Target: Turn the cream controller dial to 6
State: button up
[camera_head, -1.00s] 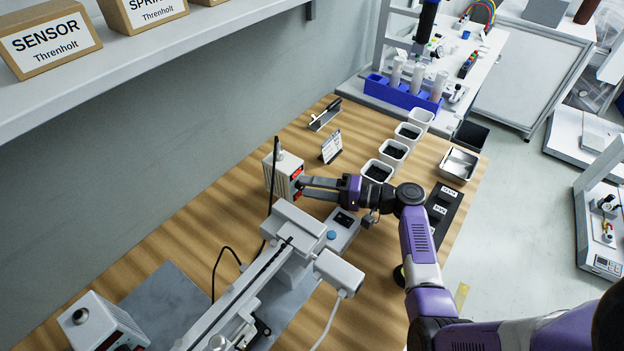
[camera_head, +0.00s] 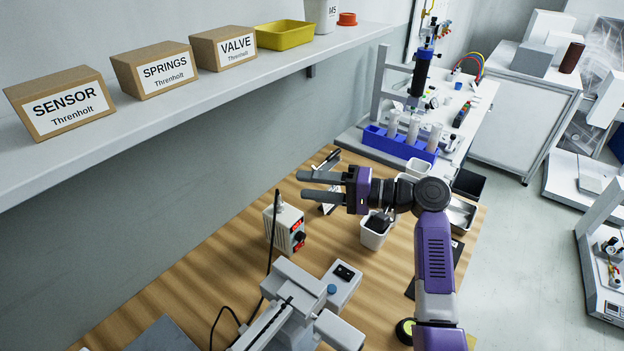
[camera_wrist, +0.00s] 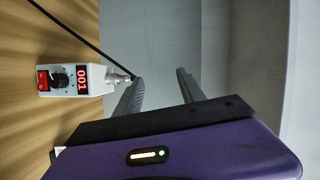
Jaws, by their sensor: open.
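The cream controller (camera_head: 284,229) stands on the wooden bench, its front face turned right with red displays and a dark dial (camera_head: 299,238). In the wrist view the controller (camera_wrist: 97,79) lies sideways, with a black dial (camera_wrist: 60,79) and a red display (camera_wrist: 82,78) that seems to read 001. The dial's exact setting is too small to read. My gripper (camera_head: 306,185) is open and empty, above and apart from the controller, with its fingers pointing left. Its fingers also show in the wrist view (camera_wrist: 158,92).
The gantry (camera_head: 290,305) stands in front of the controller, with black cables beside it. A white bin (camera_head: 374,238) and a metal tray (camera_head: 461,214) are to the right. A shelf (camera_head: 220,85) with labelled boxes runs along the wall. A blue rack (camera_head: 400,145) stands farther back.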

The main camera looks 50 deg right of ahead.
jog(key=shift+r, duration=0.75)
jog(key=s+d+f+g+h+p, duration=0.1)
jog(key=s+d+f+h+p, duration=0.15)
jog(key=s+f+p, duration=0.35)
jog(key=n+g+h, duration=0.1)
jog(key=n+h, duration=0.2)
jog(key=n, duration=0.7)
send_near(303, 238)
jog(key=shift+n, duration=0.3)
jog(key=shift+p+x, duration=0.35)
jog(key=shift+x, duration=3.7)
jog(key=shift+f, duration=0.15)
grip_shut()
